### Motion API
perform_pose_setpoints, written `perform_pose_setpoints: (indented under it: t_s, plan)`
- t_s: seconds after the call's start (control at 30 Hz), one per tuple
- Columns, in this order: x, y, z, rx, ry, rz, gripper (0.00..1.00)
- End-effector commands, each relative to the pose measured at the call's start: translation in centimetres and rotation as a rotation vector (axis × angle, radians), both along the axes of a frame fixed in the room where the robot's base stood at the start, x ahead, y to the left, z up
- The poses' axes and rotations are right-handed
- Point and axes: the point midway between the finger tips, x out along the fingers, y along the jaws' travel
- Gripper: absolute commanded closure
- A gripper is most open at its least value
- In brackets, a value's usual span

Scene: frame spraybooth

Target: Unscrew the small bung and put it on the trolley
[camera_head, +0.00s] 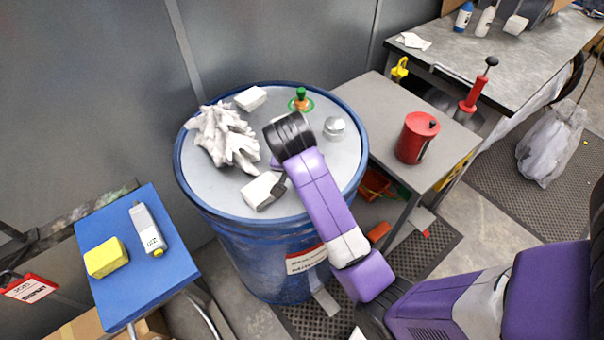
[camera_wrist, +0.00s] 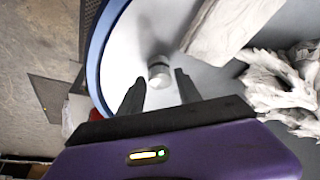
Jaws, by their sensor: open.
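A small pale metallic cylinder, seemingly the small bung (camera_wrist: 159,72), stands on the grey lid of the blue drum (camera_head: 215,190). In the wrist view it lies beyond and between the fingertips of my gripper (camera_wrist: 155,82), which are apart and do not visibly touch it. In the head view my arm covers much of the lid's middle and I cannot pick the bung out for sure. A grey-topped stand (camera_head: 365,100) is right of the drum and a blue-topped one (camera_head: 165,275) is at the left; I cannot tell which is the trolley.
On the lid are crumpled white gloves (camera_head: 222,135), a white block (camera_head: 262,190) close to my gripper, another white block (camera_head: 250,98), a green fitting (camera_head: 301,100) and a silver cap (camera_head: 334,127). A red can (camera_head: 416,137) stands on the grey top. A yellow sponge (camera_head: 106,257) and bottle (camera_head: 147,229) occupy the blue top.

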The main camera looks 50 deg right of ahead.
Motion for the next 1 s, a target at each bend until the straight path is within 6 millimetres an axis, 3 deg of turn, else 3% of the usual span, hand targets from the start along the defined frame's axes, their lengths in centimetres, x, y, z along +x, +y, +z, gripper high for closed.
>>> perform_pose_setpoints:
  t_s: [0.63,1.0]
  plan:
    - [0.49,0.1,-0.03,0.001,0.0,-0.632,0.59]
    - [0.6,0.26,0.02,0.003,0.0,-0.811,0.59]
